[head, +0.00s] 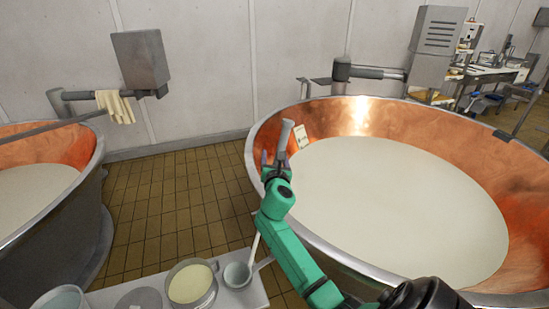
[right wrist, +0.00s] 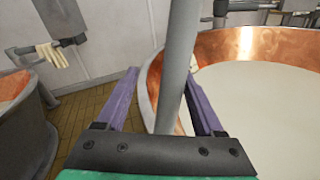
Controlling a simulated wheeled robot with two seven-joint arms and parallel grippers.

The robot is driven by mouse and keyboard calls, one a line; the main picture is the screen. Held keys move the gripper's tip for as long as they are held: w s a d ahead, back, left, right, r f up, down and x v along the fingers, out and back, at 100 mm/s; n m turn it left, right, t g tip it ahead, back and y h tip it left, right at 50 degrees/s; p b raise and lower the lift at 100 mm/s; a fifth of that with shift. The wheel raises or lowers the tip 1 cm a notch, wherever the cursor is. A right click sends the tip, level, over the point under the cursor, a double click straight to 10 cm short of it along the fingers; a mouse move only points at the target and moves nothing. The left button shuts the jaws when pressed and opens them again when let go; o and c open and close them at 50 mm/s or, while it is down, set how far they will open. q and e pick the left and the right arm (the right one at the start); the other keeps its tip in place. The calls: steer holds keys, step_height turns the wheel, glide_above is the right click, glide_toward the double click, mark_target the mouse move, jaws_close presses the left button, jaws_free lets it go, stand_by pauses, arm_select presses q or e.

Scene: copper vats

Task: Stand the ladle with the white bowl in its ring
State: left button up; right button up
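A long-handled ladle leans upright beside the bench. Its thick grey handle end (head: 285,137) rises through my right gripper (head: 277,160), and its pale lower handle (head: 256,242) runs down to a whitish bowl (head: 237,275) at the bench's right end. My right arm hides the middle of the handle. In the right wrist view the grey handle (right wrist: 178,65) passes between the purple fingers (right wrist: 163,75), closer to the right one, with a clear gap on the left. The fingers look open. I cannot make out a ring for certain. My left gripper is not in view.
A white bench (head: 254,292) at the bottom carries a pot (head: 192,284) of pale liquid, a grey lid (head: 139,300) and another container (head: 60,299). A large copper vat (head: 425,123) of milk stands right, another vat (head: 62,147) left. Tiled floor (head: 172,192) lies between.

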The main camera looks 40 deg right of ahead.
steer(key=shift+s, duration=0.1)
steer(key=shift+s+a, duration=0.3)
steer(key=b+v, duration=0.1)
steer(key=v, duration=1.2)
steer(key=shift+s+a+b, duration=0.2)
steer(key=shift+b, duration=0.2)
